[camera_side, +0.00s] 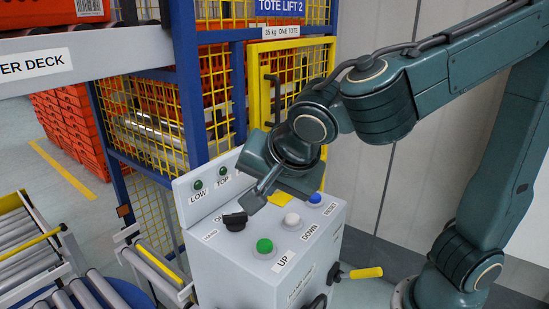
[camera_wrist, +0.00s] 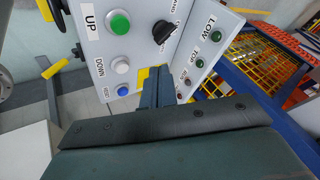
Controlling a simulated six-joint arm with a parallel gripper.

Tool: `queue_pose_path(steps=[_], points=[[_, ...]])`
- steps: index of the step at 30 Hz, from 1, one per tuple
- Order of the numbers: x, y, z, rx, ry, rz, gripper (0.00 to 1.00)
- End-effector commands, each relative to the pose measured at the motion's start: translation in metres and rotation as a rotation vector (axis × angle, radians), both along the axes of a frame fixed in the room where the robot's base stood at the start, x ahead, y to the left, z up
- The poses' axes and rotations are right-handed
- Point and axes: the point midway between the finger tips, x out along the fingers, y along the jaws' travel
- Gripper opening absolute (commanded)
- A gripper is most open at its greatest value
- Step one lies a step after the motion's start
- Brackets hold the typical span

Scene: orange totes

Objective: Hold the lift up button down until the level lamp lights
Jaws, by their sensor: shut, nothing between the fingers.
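The green UP button (camera_side: 265,246) stands at the front of the grey control box (camera_side: 245,280); it also shows in the wrist view (camera_wrist: 120,23). The LOW lamp (camera_side: 197,185) and TOP lamp (camera_side: 222,171) are on the raised back panel; both look dark green and unlit. My gripper (camera_side: 252,201) is shut and empty, above the box between the black selector knob (camera_side: 235,222) and the white DOWN button (camera_side: 292,219). In the wrist view its closed fingers (camera_wrist: 156,73) point toward the panel, apart from the UP button. Their exact height is unclear.
The blue RESET button (camera_side: 316,198) is at the right of the panel. A yellow-handled lever (camera_side: 365,273) sticks out from the box's side. Behind stands the blue lift frame (camera_side: 185,75) with yellow mesh. Roller conveyors (camera_side: 85,292) are at the lower left.

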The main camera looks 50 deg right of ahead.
Motion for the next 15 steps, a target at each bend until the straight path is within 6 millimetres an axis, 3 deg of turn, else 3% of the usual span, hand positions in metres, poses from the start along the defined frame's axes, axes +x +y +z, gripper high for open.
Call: queue_pose_path(steps=[15], points=[[0.000, 0.000, -0.042, -0.005, 0.003, 0.001, 0.00]])
